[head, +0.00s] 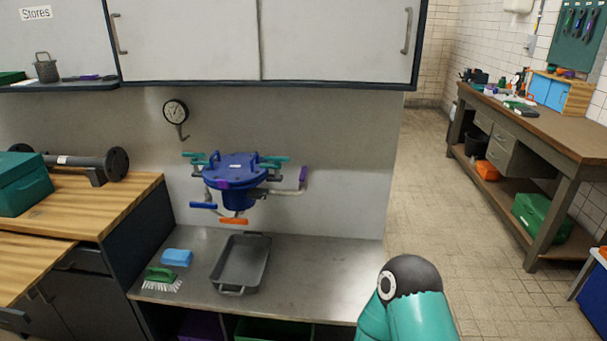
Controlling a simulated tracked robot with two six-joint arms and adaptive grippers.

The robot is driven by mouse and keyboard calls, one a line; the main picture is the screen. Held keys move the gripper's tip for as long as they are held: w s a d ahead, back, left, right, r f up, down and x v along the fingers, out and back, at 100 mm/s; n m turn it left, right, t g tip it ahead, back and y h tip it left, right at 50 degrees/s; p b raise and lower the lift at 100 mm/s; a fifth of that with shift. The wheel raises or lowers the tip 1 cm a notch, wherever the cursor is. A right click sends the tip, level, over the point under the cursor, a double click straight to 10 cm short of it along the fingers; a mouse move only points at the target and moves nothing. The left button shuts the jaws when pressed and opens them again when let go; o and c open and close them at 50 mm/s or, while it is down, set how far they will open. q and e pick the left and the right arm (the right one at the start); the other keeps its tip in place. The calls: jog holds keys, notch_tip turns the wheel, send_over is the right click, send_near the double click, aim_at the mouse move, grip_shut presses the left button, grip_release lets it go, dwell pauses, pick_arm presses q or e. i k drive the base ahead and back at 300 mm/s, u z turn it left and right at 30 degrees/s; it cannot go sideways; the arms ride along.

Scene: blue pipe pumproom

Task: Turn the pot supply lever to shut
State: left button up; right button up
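A blue lidded pot (236,172) is mounted on the wall above a steel bench. Several levers sit around it: a blue-handled lever (203,206) at lower left, an orange-handled lever (234,221) below, and a purple-handled lever (303,174) upright on the right pipe. Teal handles show at the lid's left (193,155) and right (274,159). No readable label tells me which one is the supply lever. Neither of my grippers is in view; only a teal link of my arm shows at the bottom right, well away from the pot.
The steel bench (320,275) holds a grey tray (223,271), a blue sponge (177,257) and a green brush (161,276). A pressure gauge (175,112) hangs above left. Cabinets (190,40) overhang the bench. Tiled floor is open at right, before a workbench (560,135).

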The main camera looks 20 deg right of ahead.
aim_at(304, 169)
jog(key=z, duration=0.05)
jog(key=i, duration=1)
jog(key=u, duration=0.05)
